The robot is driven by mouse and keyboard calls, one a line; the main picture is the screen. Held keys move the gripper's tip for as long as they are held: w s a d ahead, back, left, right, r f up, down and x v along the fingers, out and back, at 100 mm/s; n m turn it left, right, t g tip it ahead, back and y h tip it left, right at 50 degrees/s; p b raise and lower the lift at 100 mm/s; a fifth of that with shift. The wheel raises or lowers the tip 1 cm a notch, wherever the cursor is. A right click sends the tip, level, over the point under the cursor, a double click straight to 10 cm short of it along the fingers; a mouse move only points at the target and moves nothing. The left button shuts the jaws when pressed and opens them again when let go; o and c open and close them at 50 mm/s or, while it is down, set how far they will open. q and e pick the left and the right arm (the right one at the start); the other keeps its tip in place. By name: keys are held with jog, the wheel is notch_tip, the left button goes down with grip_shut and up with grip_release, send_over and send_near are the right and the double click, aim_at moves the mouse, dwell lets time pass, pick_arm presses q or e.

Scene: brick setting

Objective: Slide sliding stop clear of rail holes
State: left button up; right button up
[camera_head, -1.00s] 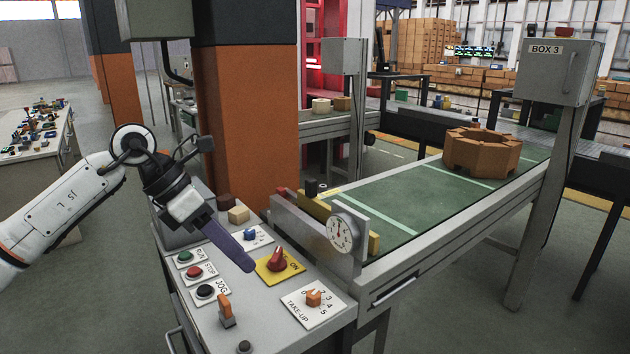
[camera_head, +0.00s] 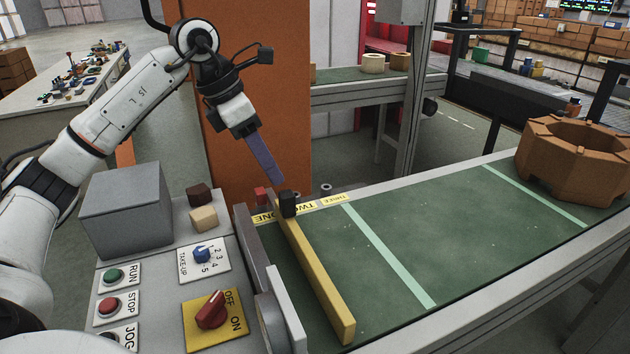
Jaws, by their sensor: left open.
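The sliding stop is a long yellow bar (camera_head: 318,275) lying across the near end of the green belt. A black knob (camera_head: 288,204) stands at its far end, on the belt's far rail beside the yellow ONE, TWO and THREE labels (camera_head: 335,199). The knob stands between ONE and TWO. Rail holes cannot be made out clearly; a small grey ring (camera_head: 326,188) shows behind the labels. My left gripper (camera_head: 279,182) points down with its long purple-grey fingers, just above and behind the knob, apparently apart from it. It is open and empty. My right gripper is out of view.
A control panel with a red OFF/ON knob (camera_head: 211,310), a blue TAKE-UP dial (camera_head: 203,253) and buttons stands at left. A grey box (camera_head: 126,212) sits behind it. An orange pillar (camera_head: 255,120) rises behind my gripper. A brown octagonal ring (camera_head: 575,160) rests farther along the belt.

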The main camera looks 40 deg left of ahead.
aim_at(283, 194)
pick_arm(q)
jog(key=x, duration=0.3)
jog(key=shift+s+d+f, duration=0.15)
jog(key=shift+s+f, duration=0.1)
jog(key=shift+f, duration=0.1)
jog(key=x, duration=0.5)
jog(key=shift+f, duration=0.1)
jog(key=shift+w+f, duration=0.3)
jog(key=shift+f, duration=0.15)
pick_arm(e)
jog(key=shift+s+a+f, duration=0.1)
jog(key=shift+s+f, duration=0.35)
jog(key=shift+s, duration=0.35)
pick_arm(q)
grip_shut()
